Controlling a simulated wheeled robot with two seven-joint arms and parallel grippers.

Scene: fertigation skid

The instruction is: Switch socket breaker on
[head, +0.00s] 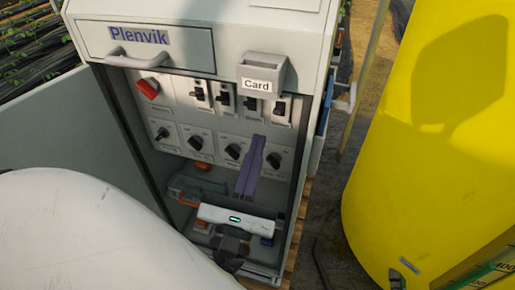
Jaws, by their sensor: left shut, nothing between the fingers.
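An open grey cabinet has a row of breakers with black toggles across its panel: the leftmost breaker (200,94), a second breaker (225,98), a third breaker (251,104) and the rightmost breaker (281,109). Their labels are too small to read, so I cannot tell which is the socket breaker. The toggle positions are also unclear. My left gripper (258,140) is in front of the panel, its purple fingers shut and empty, pointing up. Its tips appear just below the right-hand breakers, overlapping the knob row; I cannot tell if they touch. My right gripper is not in view.
A red rotary switch (148,88) is left of the breakers, with black knobs (233,151) below. A card holder (263,75) juts out above the right-hand breakers. An open door (75,125) stands left. A yellow tank (430,130) stands right.

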